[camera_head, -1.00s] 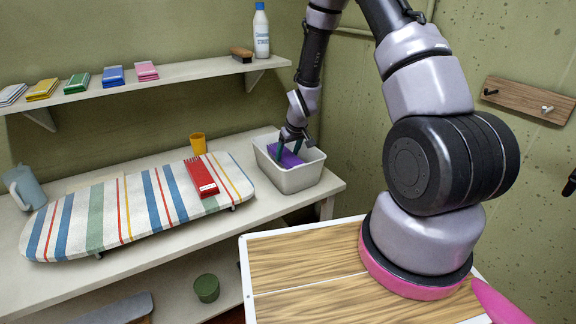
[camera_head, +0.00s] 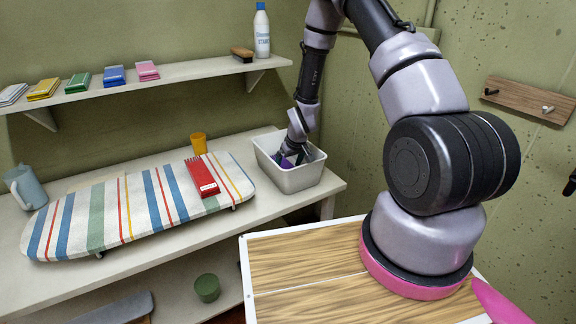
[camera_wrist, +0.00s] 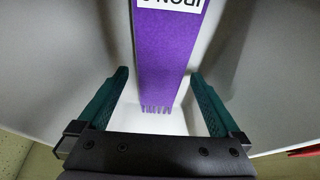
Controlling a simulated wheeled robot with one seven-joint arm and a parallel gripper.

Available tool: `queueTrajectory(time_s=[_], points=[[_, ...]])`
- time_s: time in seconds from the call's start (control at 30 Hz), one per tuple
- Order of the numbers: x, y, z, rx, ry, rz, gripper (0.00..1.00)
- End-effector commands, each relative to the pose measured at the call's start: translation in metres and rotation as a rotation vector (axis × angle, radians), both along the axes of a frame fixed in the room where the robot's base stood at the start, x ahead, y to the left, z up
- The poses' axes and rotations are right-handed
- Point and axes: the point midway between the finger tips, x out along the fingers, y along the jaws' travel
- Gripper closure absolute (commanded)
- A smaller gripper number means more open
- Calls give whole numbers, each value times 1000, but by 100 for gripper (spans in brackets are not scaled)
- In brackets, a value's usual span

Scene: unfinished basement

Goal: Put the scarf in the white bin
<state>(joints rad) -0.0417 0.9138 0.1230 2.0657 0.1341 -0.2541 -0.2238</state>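The white bin (camera_head: 288,180) stands at the right end of the long bench. A purple folded cloth with a fringed end and a white printed label, which looks like the scarf (camera_wrist: 168,60), is inside the bin; only a bit of its purple shows in the head view (camera_head: 287,163). My gripper (camera_wrist: 158,78) reaches down into the bin. Its green fingers are apart on either side of the scarf, with a gap on both sides. In the head view my gripper (camera_head: 294,157) partly hides the scarf, and the bin's front wall hides its lower part.
A red fringed folded cloth (camera_head: 202,177) lies on the striped ironing board (camera_head: 110,208) left of the bin. A yellow cup (camera_head: 198,144) stands behind the board, a grey-blue mug (camera_head: 25,187) at the far left. A shelf (camera_head: 180,72) hangs above.

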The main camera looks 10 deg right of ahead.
Motion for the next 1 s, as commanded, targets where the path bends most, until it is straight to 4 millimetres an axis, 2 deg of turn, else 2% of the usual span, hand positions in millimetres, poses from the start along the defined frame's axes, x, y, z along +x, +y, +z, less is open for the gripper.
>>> queueTrajectory(time_s=[0.27, 0.37, 0.7, 0.83, 1.0], points=[[-1, 0, 7, 0, -1, 0, 0], [-6, -2, 21, 1, -2, 0, 0], [-31, -11, 86, 0, -3, 0, 0], [-38, -13, 103, 0, -2, -1, 0], [-43, -14, 113, 0, 0, 0, 0]])
